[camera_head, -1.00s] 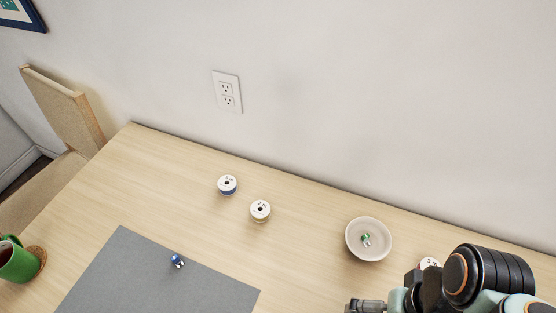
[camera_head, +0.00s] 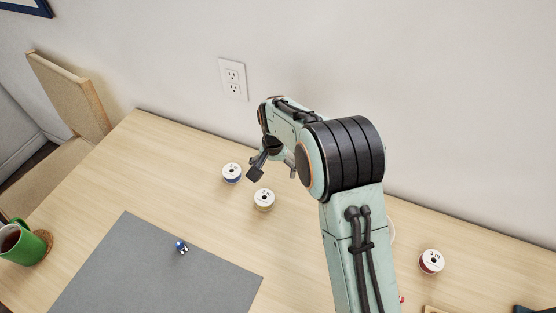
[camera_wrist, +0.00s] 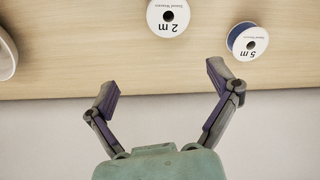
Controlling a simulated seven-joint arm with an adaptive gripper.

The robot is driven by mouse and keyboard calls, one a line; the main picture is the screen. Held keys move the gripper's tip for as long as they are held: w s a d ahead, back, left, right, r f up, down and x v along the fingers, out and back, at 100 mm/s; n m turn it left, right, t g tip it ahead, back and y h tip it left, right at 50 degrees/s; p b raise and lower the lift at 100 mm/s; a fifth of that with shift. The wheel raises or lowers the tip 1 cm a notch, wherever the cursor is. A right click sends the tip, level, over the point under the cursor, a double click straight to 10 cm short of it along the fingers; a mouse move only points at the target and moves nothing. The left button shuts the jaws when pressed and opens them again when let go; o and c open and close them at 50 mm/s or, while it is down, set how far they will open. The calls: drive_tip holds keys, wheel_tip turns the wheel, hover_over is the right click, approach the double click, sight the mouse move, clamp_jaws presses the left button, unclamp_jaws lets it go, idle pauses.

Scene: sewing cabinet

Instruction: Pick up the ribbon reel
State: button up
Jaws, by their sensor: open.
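Several reels with white faces lie on the table; the pictures do not show which one the task means. A blue-wound reel (camera_head: 232,173) lies near the back edge, marked 5 m in the wrist view (camera_wrist: 248,41). A pale-wound reel (camera_head: 264,200) lies just right of it, marked 2 m in the wrist view (camera_wrist: 168,17). A red-wound reel (camera_head: 431,262) lies at the right. My gripper (camera_head: 274,172) is open and empty above the table by the blue and pale reels. In the wrist view its spread fingers (camera_wrist: 163,86) touch neither reel.
A bowl (camera_wrist: 5,52) shows at the wrist view's left edge; my arm mostly hides it in the head view. A grey mat (camera_head: 150,265) bears a small blue item (camera_head: 181,246). A green mug (camera_head: 22,245) stands far left. The wall (camera_head: 440,120) rises behind the table.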

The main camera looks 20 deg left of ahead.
sight(264, 197)
drive_tip(key=shift+n, duration=0.4)
drive_tip(key=s+f, duration=0.1)
drive_tip(key=s+a+f, duration=0.1)
drive_tip(key=s+f, duration=0.1)
drive_tip(key=shift+a+f, duration=0.15)
drive_tip(key=shift+a, duration=0.1)
wheel_tip(264, 197, down, 5)
drive_tip(key=shift+w+f, duration=0.1)
drive_tip(key=shift+f, duration=0.5)
drive_tip(key=shift+c, duration=0.3)
drive_tip(key=c, duration=1)
